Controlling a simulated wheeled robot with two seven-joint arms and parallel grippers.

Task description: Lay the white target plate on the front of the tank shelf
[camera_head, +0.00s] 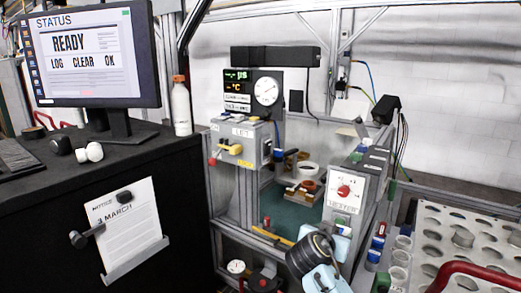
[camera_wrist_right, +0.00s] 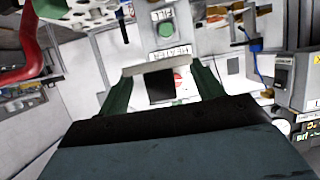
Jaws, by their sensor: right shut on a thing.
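My right gripper (camera_wrist_right: 163,82) shows in the right wrist view with its two green fingers closed on a small pale plate with a black square (camera_wrist_right: 160,86), which appears to be the white target plate. In the head view my right wrist (camera_head: 313,254) is in front of the heater panel (camera_head: 343,194), low in the frame. The plate cannot be made out there. The tank shelf cannot be clearly told apart from the metal frame; a green surface (camera_head: 279,204) lies inside that frame. My left gripper is not in view.
The heater panel with its red knob also shows behind the plate in the right wrist view. A yellow-handled valve box (camera_head: 240,143) is on the frame's left. A rack with round holes (camera_head: 463,238) and a red handle (camera_head: 470,272) are at the right. A dark cabinet (camera_head: 40,215) stands left.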

